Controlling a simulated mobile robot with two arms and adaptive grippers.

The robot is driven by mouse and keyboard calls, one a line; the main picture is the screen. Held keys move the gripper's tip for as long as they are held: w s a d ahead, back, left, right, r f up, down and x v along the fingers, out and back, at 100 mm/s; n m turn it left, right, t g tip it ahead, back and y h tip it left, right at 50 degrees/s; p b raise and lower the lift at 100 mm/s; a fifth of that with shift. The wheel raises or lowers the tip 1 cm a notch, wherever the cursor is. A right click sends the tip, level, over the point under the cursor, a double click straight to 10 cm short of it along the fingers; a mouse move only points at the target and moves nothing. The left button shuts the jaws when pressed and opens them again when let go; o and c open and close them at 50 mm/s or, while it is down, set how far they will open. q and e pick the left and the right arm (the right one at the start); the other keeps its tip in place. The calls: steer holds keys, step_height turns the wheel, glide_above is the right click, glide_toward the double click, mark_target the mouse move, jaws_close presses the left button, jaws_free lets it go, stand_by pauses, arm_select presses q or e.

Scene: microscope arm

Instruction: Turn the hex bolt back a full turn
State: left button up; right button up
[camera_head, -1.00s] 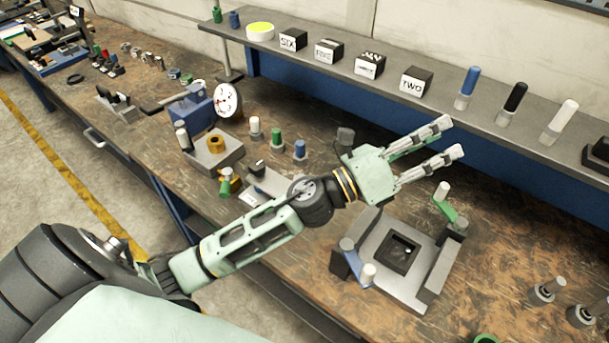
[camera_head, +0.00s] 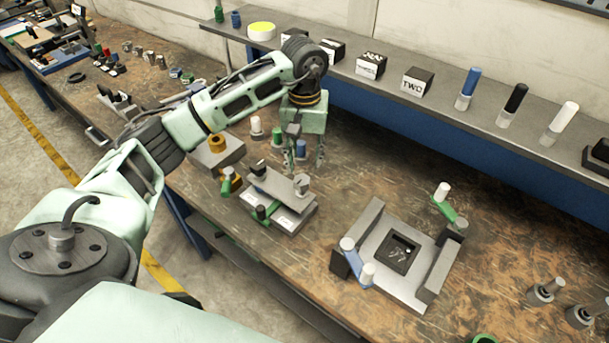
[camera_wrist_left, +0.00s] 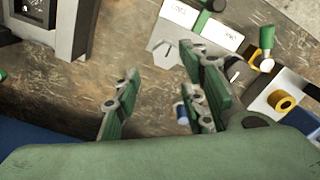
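A gold piece that looks like the hex bolt (camera_head: 217,143) sits on a grey block (camera_head: 228,157) left of centre in the head view. The bolt also shows at the right of the left wrist view (camera_wrist_left: 282,101), with a round opening on top. My left gripper (camera_head: 305,163) points down over the bench, to the right of the bolt and apart from it. Its green fingers (camera_wrist_left: 160,105) are spread with nothing between them. The blue peg stands close by the fingers in the head view. My right gripper is in neither view.
A fixture with white labels (camera_head: 290,222) and a green lever stands in front of the gripper. White (camera_head: 257,127), green and blue (camera_head: 301,149) pegs stand around it. A grey square fixture (camera_head: 415,292) is to the right. Bare bench (camera_head: 385,165) lies between that and the shelf.

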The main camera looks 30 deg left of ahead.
mark_target(305, 180)
arm_select(q)
steer(key=shift+s+a+f, duration=0.1)
steer(key=shift+a+f, duration=0.1)
steer(key=shift+f, duration=0.1)
step_height(305, 180, down, 6)
steer(key=p, duration=0.3)
steer(key=shift+d, duration=0.1)
steer(key=shift+f, duration=0.55)
steer(key=shift+c, duration=0.2)
steer(key=shift+c, duration=1)
jaws_close()
